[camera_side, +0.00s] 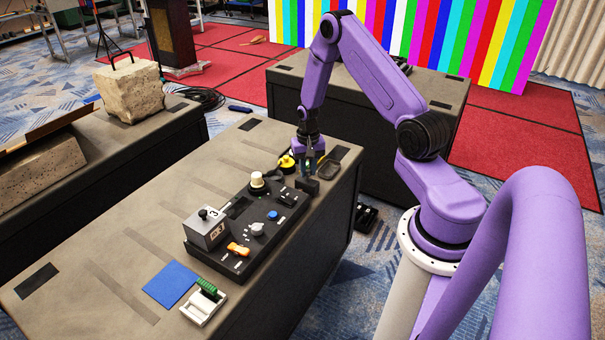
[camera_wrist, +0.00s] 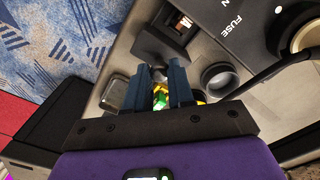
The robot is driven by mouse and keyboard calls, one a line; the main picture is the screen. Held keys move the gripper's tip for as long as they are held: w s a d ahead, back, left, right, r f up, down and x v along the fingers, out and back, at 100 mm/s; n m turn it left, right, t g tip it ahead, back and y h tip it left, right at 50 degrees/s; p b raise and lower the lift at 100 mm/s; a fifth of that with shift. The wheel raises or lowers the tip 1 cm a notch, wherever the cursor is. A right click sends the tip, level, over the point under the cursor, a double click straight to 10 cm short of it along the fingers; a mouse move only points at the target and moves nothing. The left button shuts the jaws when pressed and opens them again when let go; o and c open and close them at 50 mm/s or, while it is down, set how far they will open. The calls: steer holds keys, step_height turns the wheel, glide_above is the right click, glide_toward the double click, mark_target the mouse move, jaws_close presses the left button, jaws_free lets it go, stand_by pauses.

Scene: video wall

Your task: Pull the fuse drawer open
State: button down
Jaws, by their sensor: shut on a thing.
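The black control panel (camera_side: 240,235) lies on the table, and its FUSE label (camera_wrist: 232,25) shows in the wrist view. The fuse drawer (camera_side: 306,186) shows as a small black block at the panel's far right end. In the wrist view its dark front (camera_wrist: 153,46) stands out from the panel, with a lighter part (camera_wrist: 183,23) showing between front and panel, so it looks at least partly open. My gripper (camera_side: 309,167) points down and is shut on the drawer front; the fingertips (camera_wrist: 159,66) partly hide the grip.
A yellow and black round item (camera_side: 286,162) and a dark shallow dish (camera_side: 329,169) lie close to my gripper. The table's right edge is close by.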

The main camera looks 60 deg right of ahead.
steer(key=d, duration=0.4)
steer(key=c, duration=1)
jaws_free()
steer(key=shift+a, duration=0.1)
step_height(320, 180, up, 18)
steer(key=shift+f, duration=0.25)
